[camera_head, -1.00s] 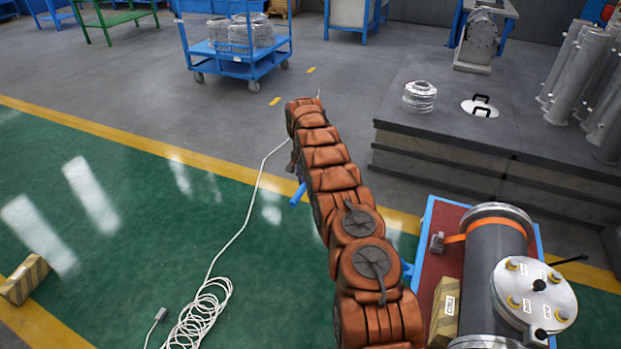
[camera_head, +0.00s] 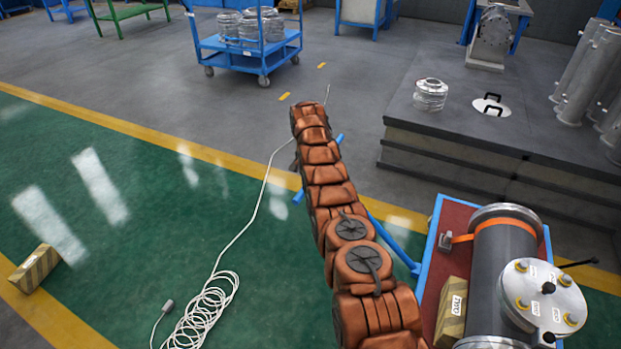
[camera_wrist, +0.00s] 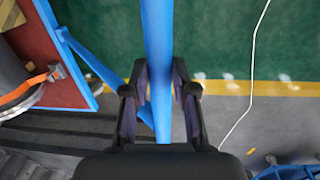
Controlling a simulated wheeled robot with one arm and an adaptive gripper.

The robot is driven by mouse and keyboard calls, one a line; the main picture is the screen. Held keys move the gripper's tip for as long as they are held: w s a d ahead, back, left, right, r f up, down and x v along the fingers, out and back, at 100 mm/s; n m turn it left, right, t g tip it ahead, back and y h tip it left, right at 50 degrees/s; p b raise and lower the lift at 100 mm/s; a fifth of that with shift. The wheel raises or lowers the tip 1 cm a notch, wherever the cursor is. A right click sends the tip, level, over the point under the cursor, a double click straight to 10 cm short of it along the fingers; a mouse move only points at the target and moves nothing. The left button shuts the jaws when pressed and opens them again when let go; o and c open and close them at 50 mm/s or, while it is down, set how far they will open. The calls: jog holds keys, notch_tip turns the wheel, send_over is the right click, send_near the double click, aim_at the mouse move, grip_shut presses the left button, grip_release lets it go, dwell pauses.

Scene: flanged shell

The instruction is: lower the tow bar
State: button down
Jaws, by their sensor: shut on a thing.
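The blue tow bar (camera_head: 392,240) runs from the near end of the cart (camera_head: 424,262) up and left, then passes behind my orange-covered arm. Blue ends of its crosspiece (camera_head: 298,196) show on both sides of the arm. In the wrist view the tow bar (camera_wrist: 158,60) runs down the middle, between the two dark fingers of my gripper (camera_wrist: 160,92). My gripper is shut around the bar. A slanted blue brace (camera_wrist: 105,72) joins the bar to the red-decked cart (camera_wrist: 62,25). The head view does not show my gripper; the arm hides it.
The cart carries a grey flanged shell (camera_head: 505,255) with an orange strap. A white cable coil (camera_head: 205,310) lies on the green floor. A stepped grey platform (camera_head: 470,150) stands to the right, a blue trolley (camera_head: 245,50) at the back. The green floor on the left is mostly clear.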

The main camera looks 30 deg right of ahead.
jog(key=shift+w+a+r, duration=0.15)
jog(key=shift+w+r, duration=0.2)
jog(key=c, duration=1.2)
grip_release()
jog(key=shift+o, duration=1.3)
jog(key=shift+s+f, duration=0.2)
jog(key=shift+f, duration=0.05)
